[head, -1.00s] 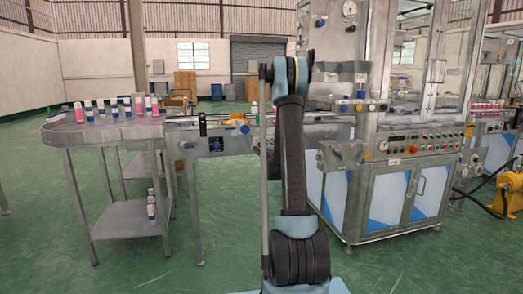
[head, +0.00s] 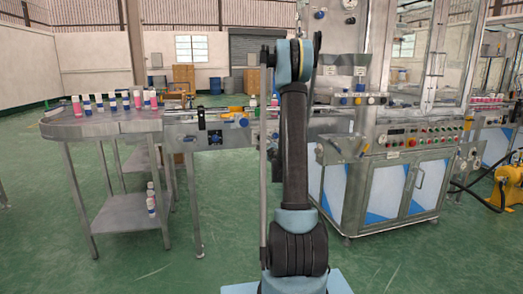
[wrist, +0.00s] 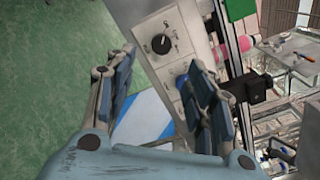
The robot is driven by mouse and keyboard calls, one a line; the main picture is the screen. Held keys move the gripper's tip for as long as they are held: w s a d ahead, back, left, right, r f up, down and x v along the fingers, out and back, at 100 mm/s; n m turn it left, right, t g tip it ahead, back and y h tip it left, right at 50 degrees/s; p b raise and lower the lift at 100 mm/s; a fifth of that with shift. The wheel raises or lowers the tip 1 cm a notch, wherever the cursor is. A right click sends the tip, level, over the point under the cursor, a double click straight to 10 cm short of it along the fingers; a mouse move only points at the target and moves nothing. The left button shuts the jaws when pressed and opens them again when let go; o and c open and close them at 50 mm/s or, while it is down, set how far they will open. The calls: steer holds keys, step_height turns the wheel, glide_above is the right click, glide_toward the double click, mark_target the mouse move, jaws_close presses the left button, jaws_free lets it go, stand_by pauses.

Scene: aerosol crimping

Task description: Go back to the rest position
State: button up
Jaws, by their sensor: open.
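In the wrist view, my gripper (wrist: 162,82) has its two blue-grey padded fingers spread apart. Nothing is held between them. Beyond the fingers are a grey control panel with a black knob (wrist: 161,44) and the green floor. In the head view, my arm stands upright in the middle, and the gripper itself cannot be made out there. The crimping machine (head: 372,190), a steel cabinet with blue and white doors, stands just to the right of the arm.
A round-ended steel table (head: 95,130) at left carries several pink, white and blue bottles. A conveyor (head: 180,121) runs behind my arm. Green floor (head: 240,262) is open in front. A yellow unit (head: 505,195) with hoses stands at right.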

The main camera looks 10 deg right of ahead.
steer(key=s+a+r+n+g+y, duration=0.3)
steer(key=s+a+r+n+y, duration=0.15)
steer(key=s+a+n, duration=0.4)
steer(key=s+a+f+n+g, duration=0.1)
steer(key=s+a+n+g, duration=0.2)
steer(key=s, duration=0.4)
steer(key=s+a+n+g, duration=0.2)
steer(key=s+a+n, duration=0.25)
steer(key=s, duration=0.25)
steer(key=s+d+f+n+g+h, duration=0.2)
steer(key=s+d+f+n, duration=0.1)
steer(key=s, duration=0.7)
steer(key=s+d+f+n+g+h, duration=0.1)
steer(key=s+d+f+n+g, duration=0.2)
steer(key=s, duration=0.8)
steer(key=s+d+f+n+g+h, duration=0.2)
steer(key=s+f, duration=0.4)
steer(key=s, duration=0.5)
steer(key=shift+s+d+f+n+g+h, duration=0.2)
steer(key=shift+d+f+n+g+h, duration=0.15)
steer(key=shift+d+n, duration=0.2)
steer(key=shift+w, duration=0.1)
steer(key=shift+w+f, duration=0.15)
steer(key=shift+w, duration=0.2)
